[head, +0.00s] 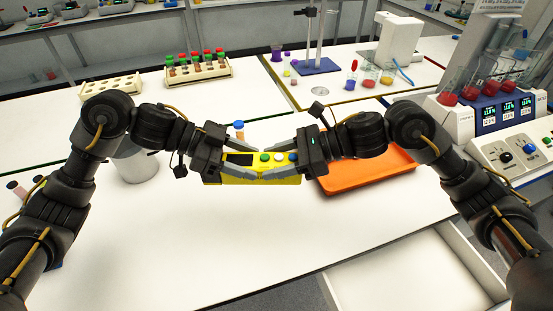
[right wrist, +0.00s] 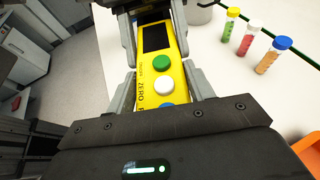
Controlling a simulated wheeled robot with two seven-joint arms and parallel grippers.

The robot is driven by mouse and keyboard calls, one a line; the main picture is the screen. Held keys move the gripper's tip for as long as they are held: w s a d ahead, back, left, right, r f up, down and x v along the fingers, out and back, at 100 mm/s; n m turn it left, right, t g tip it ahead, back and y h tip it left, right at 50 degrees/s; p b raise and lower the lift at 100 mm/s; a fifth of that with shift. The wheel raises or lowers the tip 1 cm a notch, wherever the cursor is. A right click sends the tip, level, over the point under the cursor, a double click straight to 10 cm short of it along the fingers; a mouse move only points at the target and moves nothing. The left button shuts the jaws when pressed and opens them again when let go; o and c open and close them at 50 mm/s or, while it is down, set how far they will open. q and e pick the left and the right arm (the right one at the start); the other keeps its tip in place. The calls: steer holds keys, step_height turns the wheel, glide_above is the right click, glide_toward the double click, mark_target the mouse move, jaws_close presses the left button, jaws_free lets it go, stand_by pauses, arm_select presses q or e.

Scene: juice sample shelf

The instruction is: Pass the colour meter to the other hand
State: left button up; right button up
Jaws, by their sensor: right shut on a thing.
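The yellow colour meter (head: 240,180) is held level above the white table between my two grippers. It has a dark screen and green, white and blue buttons, which also show on the meter in the right wrist view (right wrist: 162,82). My right gripper (head: 270,163) is shut on its right end, by the blue button. My left gripper (head: 248,163) is at the screen end, with its fingers along both sides of the meter. Whether those fingers press on it or stand slightly apart cannot be told.
An orange tray (head: 365,178) lies right of the meter. A grey-white beaker (head: 136,165) stands behind my left arm. Capped tubes, including a blue-capped one (head: 239,130), are just behind the meter. The front middle table is clear. An open drawer (head: 410,275) is front right.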

arm_select(q)
steer(key=o, duration=0.5)
